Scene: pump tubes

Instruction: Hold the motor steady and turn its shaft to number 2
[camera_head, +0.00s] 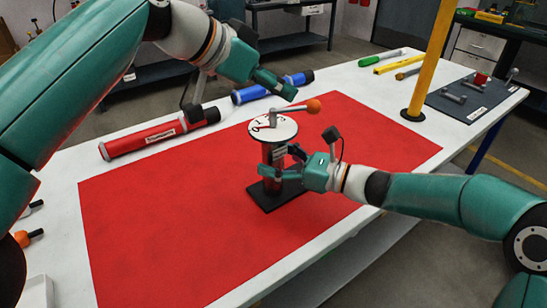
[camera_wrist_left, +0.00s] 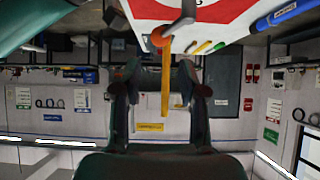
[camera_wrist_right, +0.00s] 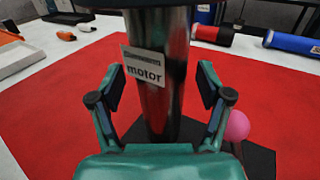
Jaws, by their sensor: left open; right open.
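The motor (camera_head: 273,155) stands upright on a black base plate (camera_head: 272,198) on the red mat. A white dial (camera_head: 272,127) tops it, and a grey crank (camera_head: 292,109) ends in an orange ball (camera_head: 313,106). The dial numbers are too small to read. In the right wrist view, my open right gripper (camera_wrist_right: 160,85) has a finger on each side of the labelled motor (camera_wrist_right: 158,95), with visible gaps. My left gripper (camera_head: 278,86) is open and empty above and behind the dial. Its wrist view shows the orange ball (camera_wrist_left: 158,41) above the fingers.
Red (camera_head: 160,136) and blue (camera_head: 272,88) tubes lie behind the red mat (camera_head: 170,225). A yellow pole (camera_head: 427,65) rises from the table to the right. The mat's front left is clear.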

